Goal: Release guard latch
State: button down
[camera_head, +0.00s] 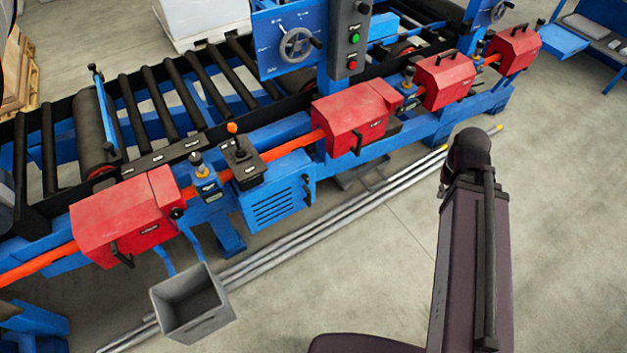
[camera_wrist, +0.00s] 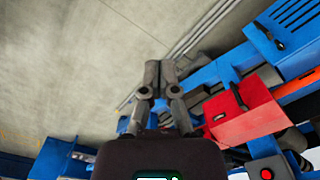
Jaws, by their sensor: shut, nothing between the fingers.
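Red guards stand along the blue machine's front in the head view: one at left (camera_head: 118,218), one in the middle (camera_head: 345,112), and two at right (camera_head: 446,80) (camera_head: 514,48). Dark handles or latches (camera_head: 358,142) show on the fronts of some; which is the guard latch is not clear. In the wrist view, a red guard (camera_wrist: 248,122) with a black handle (camera_wrist: 237,98) lies right of my gripper (camera_wrist: 160,64). My gripper is shut and empty, apart from the guard. My gripper does not show in the head view.
A grey open bin (camera_head: 190,303) stands at lower left. Long metal bars (camera_head: 330,215) lie on the floor before the machine. A blue cabinet (camera_head: 275,195) and a joystick box (camera_head: 241,166) sit between guards. Bare floor (camera_head: 560,150) lies at right.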

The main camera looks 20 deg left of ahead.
jog(key=shift+d, duration=0.2)
jog(key=shift+f, duration=0.1)
jog(key=w+a+f+y+b, duration=0.6)
jog(key=a+f+b, duration=0.3)
jog(key=b, duration=0.9)
jog(key=w+a+f+y+b, duration=0.6)
jog(key=w+a+f+b, duration=0.3)
jog(key=f+b, duration=0.6)
jog(key=w+a+f+g+y+b, duration=0.1)
jog(key=w+a+f+y+b, duration=0.5)
jog(key=f+b, duration=0.7)
jog(key=w+a+b, duration=0.2)
jog(key=a+b, duration=0.2)
jog(key=b, duration=0.6)
jog(key=shift+a+n, duration=0.2)
jog(key=shift+n, duration=0.2)
jog(key=shift+a, duration=0.15)
